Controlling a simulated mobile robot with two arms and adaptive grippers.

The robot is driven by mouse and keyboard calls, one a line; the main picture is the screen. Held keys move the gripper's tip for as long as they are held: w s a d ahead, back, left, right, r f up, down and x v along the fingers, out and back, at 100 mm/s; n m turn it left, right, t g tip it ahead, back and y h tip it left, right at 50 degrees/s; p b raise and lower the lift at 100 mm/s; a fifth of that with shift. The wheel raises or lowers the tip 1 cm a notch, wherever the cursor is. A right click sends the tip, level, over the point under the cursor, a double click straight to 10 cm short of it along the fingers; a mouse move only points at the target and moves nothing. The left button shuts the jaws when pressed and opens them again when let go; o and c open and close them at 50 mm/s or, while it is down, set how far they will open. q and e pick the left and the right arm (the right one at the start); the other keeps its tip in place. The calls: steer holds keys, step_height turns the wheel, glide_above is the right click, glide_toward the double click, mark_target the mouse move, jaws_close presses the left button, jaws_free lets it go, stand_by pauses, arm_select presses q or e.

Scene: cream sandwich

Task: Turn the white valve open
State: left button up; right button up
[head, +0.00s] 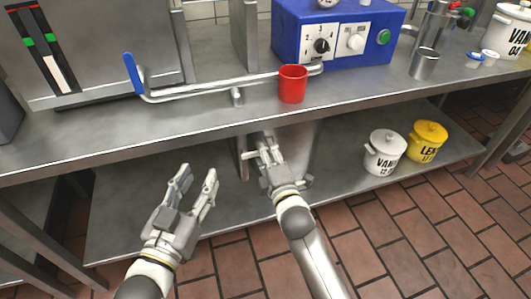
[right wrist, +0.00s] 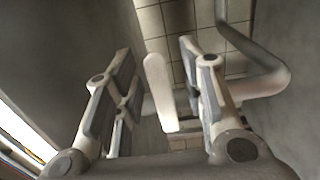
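The white valve handle (right wrist: 160,92) shows in the right wrist view as a pale upright paddle on a grey pipe (right wrist: 262,82). It stands between the two fingers of my right gripper (right wrist: 156,62), with a gap on both sides. My left gripper (head: 193,187) is open and empty, in front of the lower shelf.
The steel counter (head: 200,120) carries a pipe with a blue handle (head: 133,73), a red cup (head: 293,85) and a blue control box (head: 290,35). A white pot (head: 384,152) and a yellow pot (head: 427,141) stand on the lower shelf. The shelf's left part is clear.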

steer(key=shift+w, duration=0.2)
jaws_close()
stand_by(0.5)
